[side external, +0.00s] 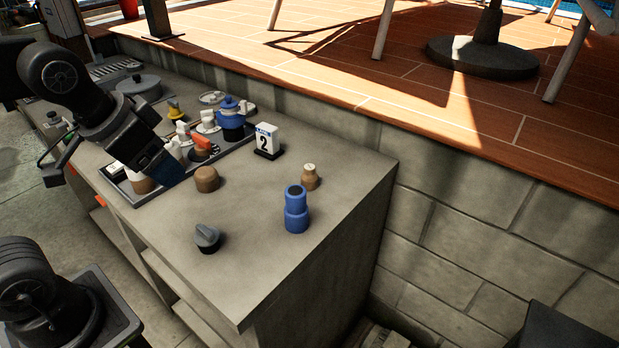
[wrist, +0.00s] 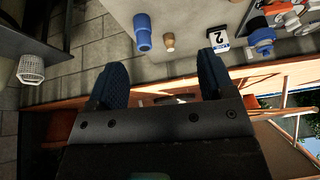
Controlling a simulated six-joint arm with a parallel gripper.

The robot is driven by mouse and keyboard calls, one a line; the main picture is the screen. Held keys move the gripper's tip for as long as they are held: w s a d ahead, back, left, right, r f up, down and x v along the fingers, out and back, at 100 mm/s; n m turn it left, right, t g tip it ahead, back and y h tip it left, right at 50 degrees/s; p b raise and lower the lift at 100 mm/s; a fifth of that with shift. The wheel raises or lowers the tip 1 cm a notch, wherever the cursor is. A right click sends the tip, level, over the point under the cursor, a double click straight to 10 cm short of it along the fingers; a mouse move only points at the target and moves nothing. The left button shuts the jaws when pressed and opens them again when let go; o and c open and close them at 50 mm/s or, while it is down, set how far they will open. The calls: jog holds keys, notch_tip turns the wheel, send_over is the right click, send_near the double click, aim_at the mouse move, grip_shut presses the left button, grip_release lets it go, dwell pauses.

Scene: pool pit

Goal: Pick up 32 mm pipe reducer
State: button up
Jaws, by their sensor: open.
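A blue stepped cylinder (side external: 296,210), which looks like the pipe reducer, stands upright on the grey concrete counter (side external: 260,265) near its right edge. It also shows in the wrist view (wrist: 143,32), beyond and between my fingers. My gripper (side external: 112,176) is open and empty, above the far-left part of the counter, well to the left of the blue piece. In the wrist view its two blue-padded fingers (wrist: 160,70) stand wide apart with nothing between them.
A small brown bottle-shaped piece (side external: 310,177) stands close behind the blue piece. A brown knob (side external: 206,179), a grey knob (side external: 207,238) and a number-2 block (side external: 267,141) stand nearby. A tray (side external: 135,202) of mixed fittings lies at left.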

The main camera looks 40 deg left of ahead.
jog(key=w+r+m+g, duration=0.2)
jog(key=w+r+m, duration=0.15)
jog(key=w, duration=0.65)
jog(key=m+g, duration=0.3)
jog(key=m, duration=0.6)
send_over(310, 167)
jog(key=f, duration=1.3)
jog(key=shift+s+f, duration=0.35)
jog(key=shift+s, duration=0.05)
notch_tip(310, 167, down, 8)
jog(key=shift+w+a+f, duration=0.1)
jog(key=shift+w+f, duration=0.1)
jog(key=shift+f, duration=1.1)
jog(key=shift+w+f, duration=0.2)
jog(key=shift+f, duration=1.05)
jog(key=c, duration=1.1)
jog(key=shift+o, duration=0.2)
jog(key=shift+r, duration=0.2)
